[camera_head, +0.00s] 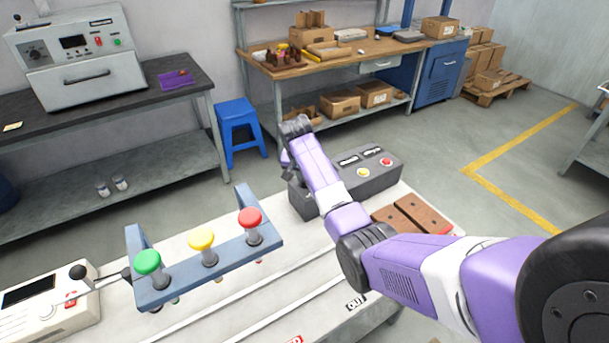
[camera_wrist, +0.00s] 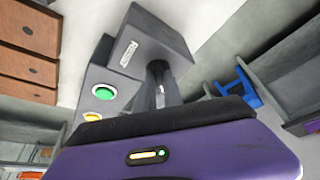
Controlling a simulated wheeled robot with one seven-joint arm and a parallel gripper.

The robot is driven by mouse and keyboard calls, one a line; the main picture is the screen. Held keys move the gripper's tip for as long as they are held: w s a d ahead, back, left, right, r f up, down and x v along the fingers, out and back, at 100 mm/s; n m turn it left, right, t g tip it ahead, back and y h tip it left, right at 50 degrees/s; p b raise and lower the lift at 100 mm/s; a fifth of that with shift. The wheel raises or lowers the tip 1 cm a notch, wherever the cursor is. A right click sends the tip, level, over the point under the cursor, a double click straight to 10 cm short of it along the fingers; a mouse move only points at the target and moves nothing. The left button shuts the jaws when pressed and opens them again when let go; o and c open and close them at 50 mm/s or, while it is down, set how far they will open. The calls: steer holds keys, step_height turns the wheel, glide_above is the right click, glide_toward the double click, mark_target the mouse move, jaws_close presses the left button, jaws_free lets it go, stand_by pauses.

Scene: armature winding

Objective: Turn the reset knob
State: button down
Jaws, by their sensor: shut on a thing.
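The reset knob is mostly hidden; a dark round part (camera_wrist: 157,66) shows at the tips of my gripper (camera_wrist: 162,88), against the grey control box (camera_wrist: 152,38). My gripper is shut on this part, which I take to be the knob. A pale label (camera_wrist: 128,53) sits beside it on the box. In the head view the dark grey box (camera_head: 376,184) stands on the light bench, and my arm covers its left part, the knob and the fingertips.
A green button (camera_wrist: 104,92) and a yellow button (camera_wrist: 91,117) lie close to my gripper; a red button (camera_head: 387,161) is farther right. Brown blocks (camera_head: 410,215) lie right of the box. A blue rack (camera_head: 208,264) with coloured knobs stands at the front left.

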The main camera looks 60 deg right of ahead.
steer(key=m+g+b, duration=0.1)
steer(key=m, duration=0.1)
steer(key=m+b, duration=0.1)
steer(key=m, duration=0.1)
steer(key=shift+w+f+m+g, duration=0.1)
steer(key=shift+w+m+g, duration=0.1)
steer(key=shift+m+g, duration=0.15)
steer(key=shift+m+g+b, duration=0.75)
steer(key=shift+m+b, duration=0.6)
steer(key=shift+m, duration=0.5)
steer(key=c, duration=1.5)
jaws_free()
steer(key=shift+o, duration=0.2)
steer(key=shift+r, duration=0.2)
steer(key=b+v, duration=0.1)
steer(key=v, duration=0.6)
steer(key=shift+r, duration=0.35)
